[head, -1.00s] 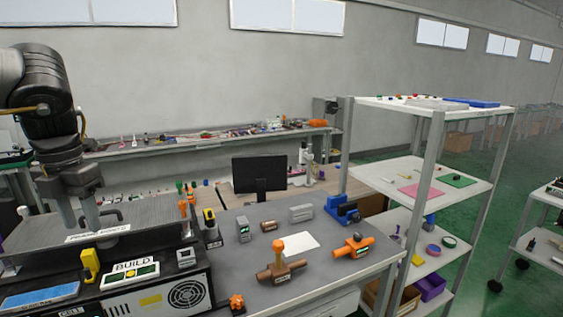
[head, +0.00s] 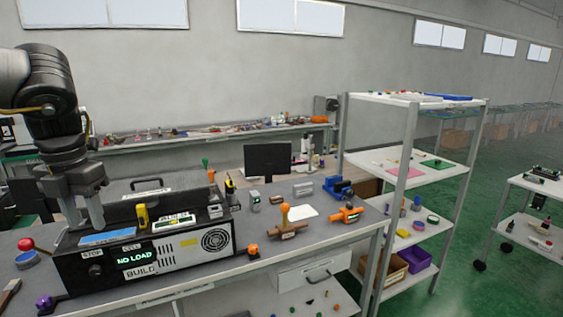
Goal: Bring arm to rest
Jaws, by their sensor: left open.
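My left arm comes in from the left edge, dark and jointed. Its grey left gripper (head: 72,216) points down with its fingers apart, open and empty. In the picture it overlaps the left end of the black machine (head: 150,262); I cannot tell the gap between them. The machine carries a "NO LOAD" display (head: 137,260), a yellow lever (head: 142,215) and a blue panel (head: 107,238). Lever valve fixtures stand right of it: one with an upright orange handle (head: 285,213) and an orange one (head: 348,214). My right gripper is not in view.
A red-knobbed lever (head: 26,244) stands at the bench's left. A monitor (head: 268,160) is behind the bench. A white shelf rack (head: 410,165) stands to the right, and a cart (head: 535,190) farther right. Green floor between them is clear.

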